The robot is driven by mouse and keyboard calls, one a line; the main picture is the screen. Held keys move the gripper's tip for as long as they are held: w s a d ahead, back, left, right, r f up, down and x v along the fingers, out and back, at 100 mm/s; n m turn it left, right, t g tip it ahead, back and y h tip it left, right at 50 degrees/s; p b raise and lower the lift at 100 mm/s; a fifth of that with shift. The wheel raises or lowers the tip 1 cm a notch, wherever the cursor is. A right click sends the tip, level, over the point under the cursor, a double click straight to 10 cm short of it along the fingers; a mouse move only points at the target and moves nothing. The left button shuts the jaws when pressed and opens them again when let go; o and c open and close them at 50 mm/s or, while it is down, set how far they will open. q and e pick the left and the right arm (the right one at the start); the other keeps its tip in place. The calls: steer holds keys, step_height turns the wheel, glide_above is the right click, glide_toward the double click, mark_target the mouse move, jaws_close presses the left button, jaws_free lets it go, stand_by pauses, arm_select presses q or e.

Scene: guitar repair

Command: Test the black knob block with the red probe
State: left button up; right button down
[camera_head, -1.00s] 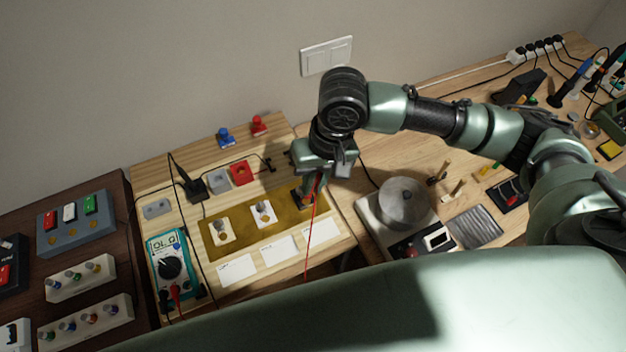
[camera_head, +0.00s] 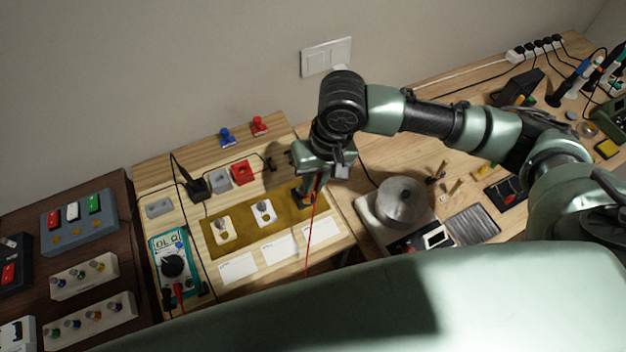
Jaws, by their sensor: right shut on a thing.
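My right gripper (camera_head: 313,184) is shut on the red probe (camera_head: 315,188), pointing down over the right end of the olive mat (camera_head: 242,236). A red lead runs down from it. The black knob block (camera_head: 301,199) sits on that end of the mat, mostly hidden behind the gripper and probe. I cannot tell whether the probe tip touches it. Two pale knob blocks, the left one (camera_head: 222,230) and the middle one (camera_head: 263,213), stand on the mat. The teal multimeter (camera_head: 172,264) lies at the left with its display lit. My left gripper is not in view.
White cards (camera_head: 239,268) lie in front of the mat. Behind it are a red block (camera_head: 240,172), a grey block (camera_head: 218,180) and a black clip (camera_head: 197,190). A scale-like device with a round metal pan (camera_head: 402,201) stands to the right. Thin leads cross the board.

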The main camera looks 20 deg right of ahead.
steer(key=shift+f, duration=0.6)
stand_by(0.7)
steer(key=shift+p, duration=0.65)
stand_by(4.1)
step_height(320, 180, up, 6)
steer(key=p, duration=0.8)
steer(key=shift+p, duration=0.4)
